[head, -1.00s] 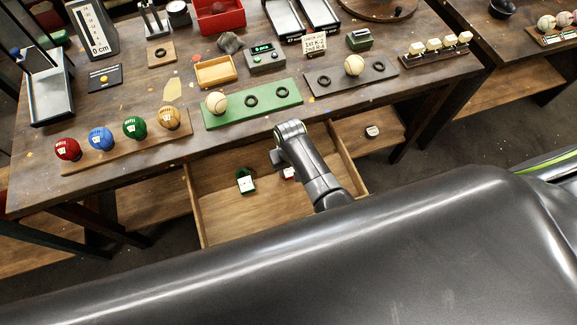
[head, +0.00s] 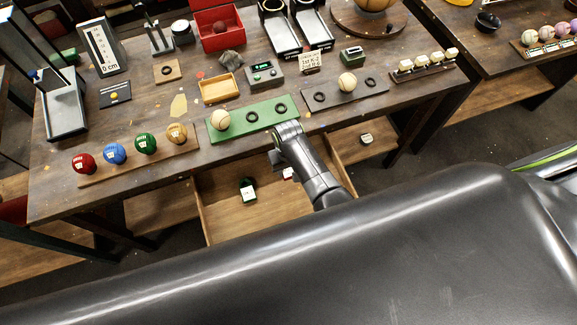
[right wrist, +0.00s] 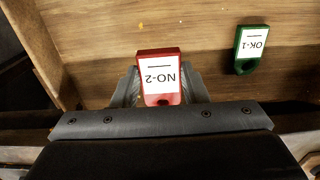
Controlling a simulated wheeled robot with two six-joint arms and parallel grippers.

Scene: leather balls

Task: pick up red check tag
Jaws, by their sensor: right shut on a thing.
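The red check tag (right wrist: 159,75) has a white face that reads NO-2. In the right wrist view it sits between the fingers of my right gripper (right wrist: 160,88), which is shut on it. In the head view only a small part of the tag (head: 288,174) shows beside my right arm, over the open drawer (head: 222,212). My right gripper in the head view is mostly hidden behind its own wrist. My left gripper is not in view.
A green tag (right wrist: 251,49) marked OK-1 lies on the drawer floor, apart from my gripper. The drawer walls surround this space. Above is the workbench with a green ball rack (head: 253,119) and a row of coloured balls (head: 130,150).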

